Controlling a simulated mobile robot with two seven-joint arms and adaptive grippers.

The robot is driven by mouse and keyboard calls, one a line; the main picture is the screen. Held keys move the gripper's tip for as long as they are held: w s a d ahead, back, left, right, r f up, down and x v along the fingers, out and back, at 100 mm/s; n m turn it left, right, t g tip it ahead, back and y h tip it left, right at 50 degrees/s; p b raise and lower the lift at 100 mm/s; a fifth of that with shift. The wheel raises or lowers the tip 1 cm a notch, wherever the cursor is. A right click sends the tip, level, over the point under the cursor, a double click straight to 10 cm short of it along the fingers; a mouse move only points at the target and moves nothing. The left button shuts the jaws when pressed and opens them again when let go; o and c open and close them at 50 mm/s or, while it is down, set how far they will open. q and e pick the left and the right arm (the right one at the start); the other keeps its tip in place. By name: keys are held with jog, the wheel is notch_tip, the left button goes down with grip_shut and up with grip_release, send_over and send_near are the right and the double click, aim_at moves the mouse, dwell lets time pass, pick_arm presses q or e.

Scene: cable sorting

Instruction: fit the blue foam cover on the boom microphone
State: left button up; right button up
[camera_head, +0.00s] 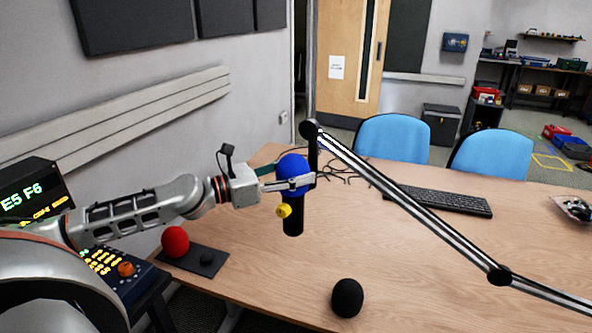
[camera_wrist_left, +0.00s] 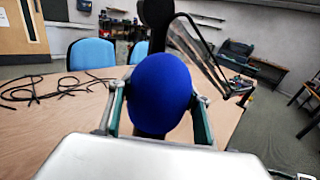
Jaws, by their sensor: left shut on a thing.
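The blue foam cover (camera_head: 291,169) is between the fingers of my left gripper (camera_head: 290,186), which is shut on it. It also fills the middle of the left wrist view (camera_wrist_left: 161,92), with a finger on each side. The black boom microphone (camera_head: 293,222) stands upright directly below the cover, with a yellow knob (camera_head: 284,211) on its side. The cover is at the microphone's top end; how far it sits over it is hidden. The boom arm (camera_head: 400,197) runs from beside the cover down to the right. My right gripper is not in view.
A red foam ball (camera_head: 175,242) sits on a dark pad (camera_head: 207,262) at the table's left edge. A black foam ball (camera_head: 347,298) lies near the front. Loose cables (camera_head: 345,170) and a keyboard (camera_head: 440,200) lie farther back. The wooden table (camera_head: 420,275) is clear at front right.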

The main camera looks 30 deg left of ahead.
aim_at(296, 159)
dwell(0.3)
pick_arm(q)
jog(key=o, duration=1.4)
jog(key=shift+c, duration=0.2)
jog(key=shift+r+p, duration=1.4)
jog(key=shift+p, duration=0.3)
jog(key=shift+r+p, duration=1.05)
jog(key=shift+p, duration=0.2)
jog(key=shift+r, duration=0.45)
jog(key=shift+r+p, duration=0.3)
jog(key=shift+r, duration=0.25)
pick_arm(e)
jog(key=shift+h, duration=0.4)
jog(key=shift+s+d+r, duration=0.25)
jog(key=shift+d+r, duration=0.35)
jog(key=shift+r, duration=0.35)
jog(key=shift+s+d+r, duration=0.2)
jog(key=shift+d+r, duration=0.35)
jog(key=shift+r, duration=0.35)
